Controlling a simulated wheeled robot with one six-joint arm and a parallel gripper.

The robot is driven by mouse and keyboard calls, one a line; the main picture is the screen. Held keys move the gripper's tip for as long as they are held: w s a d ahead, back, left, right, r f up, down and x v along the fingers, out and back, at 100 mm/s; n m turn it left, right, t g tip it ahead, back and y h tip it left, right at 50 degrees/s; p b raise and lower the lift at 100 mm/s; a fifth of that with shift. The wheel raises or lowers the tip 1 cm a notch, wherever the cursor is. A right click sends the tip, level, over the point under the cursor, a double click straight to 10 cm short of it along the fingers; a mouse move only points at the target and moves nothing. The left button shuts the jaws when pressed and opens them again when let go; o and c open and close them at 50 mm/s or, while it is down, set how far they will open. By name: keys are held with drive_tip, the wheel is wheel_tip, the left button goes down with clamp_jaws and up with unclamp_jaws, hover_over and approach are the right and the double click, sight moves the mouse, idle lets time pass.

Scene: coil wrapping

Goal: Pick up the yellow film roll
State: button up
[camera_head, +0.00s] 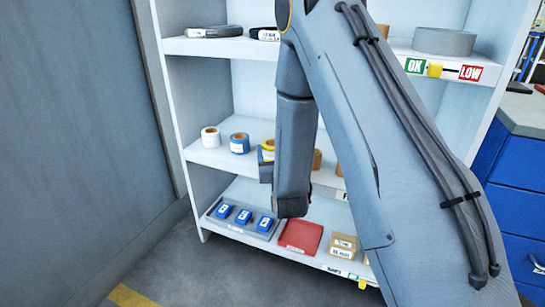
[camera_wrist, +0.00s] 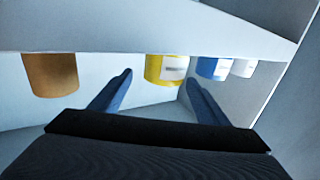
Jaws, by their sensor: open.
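The yellow film roll (camera_head: 267,155) stands on the middle shelf, partly hidden by my arm. In the wrist view, which looks upside down, the yellow film roll (camera_wrist: 160,70) has a white label and appears between the ends of my open fingers, nearer the right one. My gripper (camera_wrist: 158,78) is open and empty. The frames do not show clearly whether its tips reach alongside the roll or stop short of it. In the head view my arm hides most of the gripper.
On the same shelf, a blue roll (camera_head: 239,143) and a white roll (camera_head: 210,138) stand left of the yellow one. A tan roll (camera_wrist: 50,74) stands on its other side. A grey tray (camera_head: 212,212) with blue boxes and a red bin (camera_head: 300,236) are on the shelf below.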

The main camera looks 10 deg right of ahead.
sight(271, 141)
drive_tip(key=w+b, duration=0.2)
drive_tip(key=w, duration=0.5)
drive_tip(key=shift+w+d, duration=0.1)
drive_tip(key=shift+w, duration=0.2)
